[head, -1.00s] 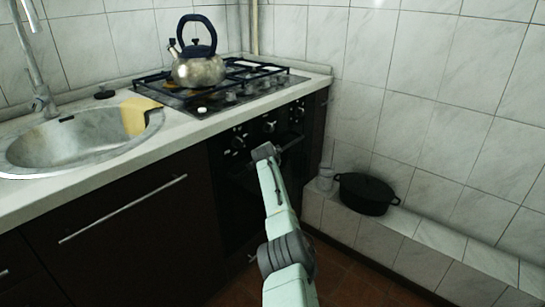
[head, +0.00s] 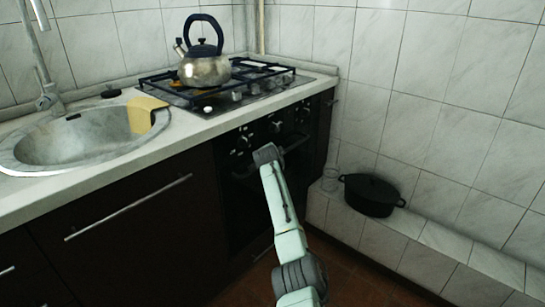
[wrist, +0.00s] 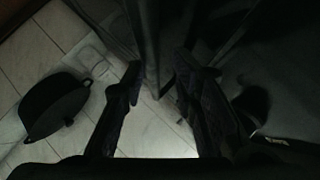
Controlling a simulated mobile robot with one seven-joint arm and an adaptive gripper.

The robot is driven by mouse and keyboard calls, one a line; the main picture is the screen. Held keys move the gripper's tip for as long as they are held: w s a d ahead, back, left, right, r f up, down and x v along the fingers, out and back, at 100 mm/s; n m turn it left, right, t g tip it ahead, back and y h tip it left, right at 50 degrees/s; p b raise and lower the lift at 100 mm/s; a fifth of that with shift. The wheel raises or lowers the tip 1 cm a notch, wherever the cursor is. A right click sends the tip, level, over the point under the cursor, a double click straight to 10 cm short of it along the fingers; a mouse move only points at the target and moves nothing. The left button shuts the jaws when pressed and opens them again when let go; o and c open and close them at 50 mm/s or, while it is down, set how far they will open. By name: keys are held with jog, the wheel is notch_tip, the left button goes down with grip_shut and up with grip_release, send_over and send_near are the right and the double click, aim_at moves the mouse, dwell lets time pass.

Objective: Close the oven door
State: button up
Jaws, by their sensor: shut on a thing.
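The black oven door (head: 250,215) is under the hob, and in the head view it looks upright and about flush with the cabinets. I cannot tell whether a small gap is left at its edge. Its bar handle (head: 296,144) runs along the top, below the control knobs. My gripper (head: 267,154) is at this handle, and my arm hides part of the door. In the wrist view my gripper (wrist: 160,75) has a finger on each side of a dark bar (wrist: 150,45), which looks like the handle. That view is very dark.
A kettle (head: 202,68) stands on the hob (head: 265,87). The sink (head: 75,142) with a yellow cloth (head: 146,113) is at the left. A black pot (head: 372,196) and a glass (head: 330,178) stand on the tiled ledge (head: 410,232) at the right.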

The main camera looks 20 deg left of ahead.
jog(key=v, duration=0.9)
jog(key=shift+w+r, duration=0.15)
jog(key=shift+w, duration=0.05)
jog(key=shift+d, duration=0.1)
